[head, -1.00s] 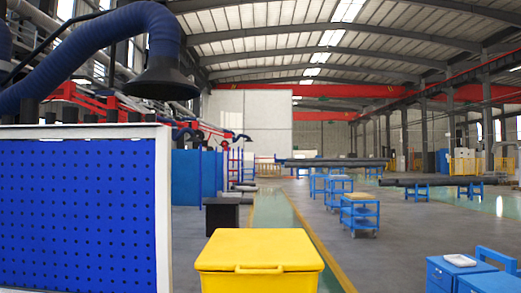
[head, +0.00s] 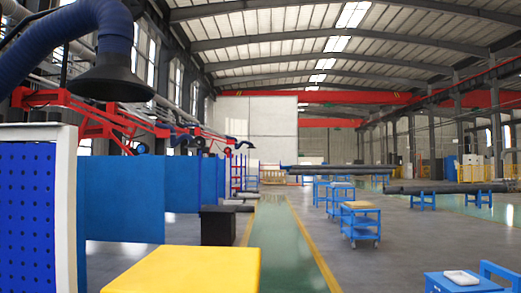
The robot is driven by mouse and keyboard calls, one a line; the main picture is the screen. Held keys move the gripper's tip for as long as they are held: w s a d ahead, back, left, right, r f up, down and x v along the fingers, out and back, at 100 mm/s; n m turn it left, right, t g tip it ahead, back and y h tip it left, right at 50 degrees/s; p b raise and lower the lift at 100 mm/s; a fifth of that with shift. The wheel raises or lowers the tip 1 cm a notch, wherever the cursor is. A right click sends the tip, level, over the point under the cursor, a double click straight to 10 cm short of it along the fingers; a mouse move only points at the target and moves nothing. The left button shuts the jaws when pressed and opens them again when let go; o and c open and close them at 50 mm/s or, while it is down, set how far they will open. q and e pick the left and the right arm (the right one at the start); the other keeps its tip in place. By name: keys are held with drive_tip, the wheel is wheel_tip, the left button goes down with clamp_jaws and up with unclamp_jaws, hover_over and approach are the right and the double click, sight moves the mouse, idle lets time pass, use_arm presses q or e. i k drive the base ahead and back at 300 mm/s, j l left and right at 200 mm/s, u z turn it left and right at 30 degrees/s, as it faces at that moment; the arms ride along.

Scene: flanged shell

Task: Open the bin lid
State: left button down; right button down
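The yellow bin's lid (head: 188,270) shows at the bottom of the head view, left of the middle. It is flat and looks shut. The bin's body and front handle are cut off below the picture edge. Neither of my grippers shows in the head view.
A blue perforated panel in a white frame (head: 66,210) stands close on the left. Behind it are blue partitions (head: 120,200) and a black box (head: 218,225). A blue table (head: 462,282) stands at the lower right. The green floor lane (head: 275,235) ahead is clear.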

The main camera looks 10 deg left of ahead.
sight(168, 269)
drive_tip(key=i+l+z, duration=0.3)
drive_tip(key=i+l, duration=0.4)
